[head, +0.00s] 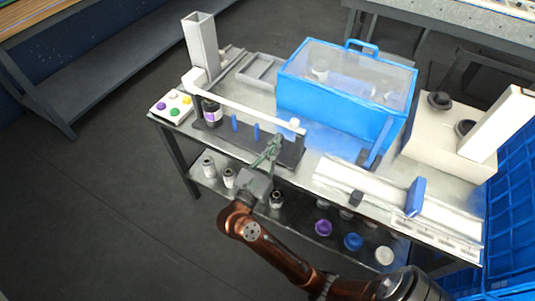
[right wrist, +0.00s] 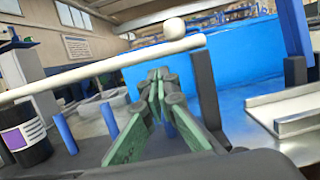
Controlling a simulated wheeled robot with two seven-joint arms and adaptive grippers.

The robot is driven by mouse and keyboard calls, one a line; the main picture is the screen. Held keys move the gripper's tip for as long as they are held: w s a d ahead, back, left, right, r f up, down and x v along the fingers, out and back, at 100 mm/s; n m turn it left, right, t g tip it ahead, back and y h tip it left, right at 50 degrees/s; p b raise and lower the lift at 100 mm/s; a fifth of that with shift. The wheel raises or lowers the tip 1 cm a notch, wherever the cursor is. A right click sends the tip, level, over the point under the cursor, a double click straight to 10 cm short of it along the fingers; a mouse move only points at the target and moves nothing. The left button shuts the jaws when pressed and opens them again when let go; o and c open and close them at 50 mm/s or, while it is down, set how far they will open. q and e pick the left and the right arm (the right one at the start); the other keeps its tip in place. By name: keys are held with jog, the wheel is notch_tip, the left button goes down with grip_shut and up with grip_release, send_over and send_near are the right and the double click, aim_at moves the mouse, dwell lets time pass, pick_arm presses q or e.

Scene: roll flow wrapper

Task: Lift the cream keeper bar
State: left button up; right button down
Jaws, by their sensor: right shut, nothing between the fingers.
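The cream keeper bar (head: 250,112) runs from a cream block at its left end to a dark post (head: 300,145) at its right. In the right wrist view the bar (right wrist: 100,68) slopes up to the right, with a round cream knob (right wrist: 174,27) near its right end. My right gripper (head: 273,145), with green fingers, is beside the bar near its right end. In the right wrist view its fingertips (right wrist: 159,76) are together, empty, and look lower than the bar; whether they touch it I cannot tell. My left gripper is not in view.
A dark holder with blue pegs (head: 256,131) and a purple-labelled roll (head: 211,112) lies under the bar. A blue clear-lidded box (head: 340,108) stands behind. A white rail (head: 385,197) lies to the right. A button panel (head: 172,107) is at the left.

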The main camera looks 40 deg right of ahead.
jog(key=shift+x, duration=1.1)
